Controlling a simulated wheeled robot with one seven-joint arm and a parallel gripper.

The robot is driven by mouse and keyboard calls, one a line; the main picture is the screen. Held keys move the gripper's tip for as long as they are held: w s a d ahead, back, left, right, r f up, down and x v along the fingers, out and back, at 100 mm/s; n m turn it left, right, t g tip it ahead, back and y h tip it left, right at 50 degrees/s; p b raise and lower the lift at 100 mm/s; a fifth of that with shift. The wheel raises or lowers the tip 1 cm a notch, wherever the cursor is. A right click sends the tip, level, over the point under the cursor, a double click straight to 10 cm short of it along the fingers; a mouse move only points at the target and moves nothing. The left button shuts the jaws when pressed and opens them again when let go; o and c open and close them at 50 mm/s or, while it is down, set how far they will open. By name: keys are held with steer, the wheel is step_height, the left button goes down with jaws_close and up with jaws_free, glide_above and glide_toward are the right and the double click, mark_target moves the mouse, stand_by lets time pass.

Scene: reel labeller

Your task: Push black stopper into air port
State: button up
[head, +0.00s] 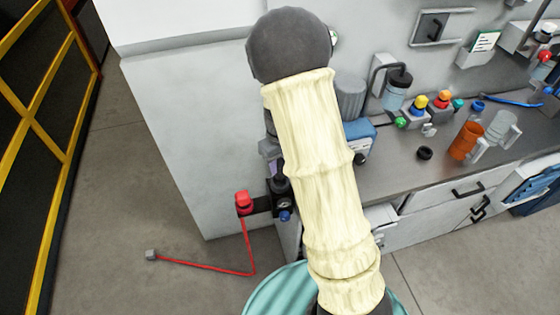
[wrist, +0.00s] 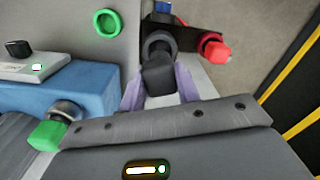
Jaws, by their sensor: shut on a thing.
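In the wrist view my gripper (wrist: 159,90) has its two pale purple fingers closed on the black stopper (wrist: 158,75), a dark block-shaped piece. Just beyond the stopper is a round black opening (wrist: 158,42), apparently the air port, on a dark fitting. The stopper's far end overlaps this opening in the picture; I cannot tell whether it is inside or only in front. In the head view the dark fitting (head: 283,196) is on the cabinet's side, and my arm hides most of my gripper and the stopper.
A red knob (wrist: 215,50) sits beside the fitting. A red hose (head: 205,267) runs from it to the floor. A blue box (wrist: 85,85) with a green button (wrist: 47,134) is close at left. Bottles and orange cup (head: 465,141) stand on the bench.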

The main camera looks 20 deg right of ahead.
mark_target(280, 176)
steer(key=shift+f+b, duration=1.85)
steer(key=shift+f, duration=0.7)
steer(key=shift+s+f, duration=0.1)
steer(key=shift+f, duration=0.35)
stand_by(1.8)
steer(key=o, duration=1.1)
steer(key=shift+o, duration=0.2)
step_height(280, 176, up, 17)
steer(key=b, duration=0.1)
steer(key=shift+r+b, duration=0.2)
steer(key=shift+b, duration=0.1)
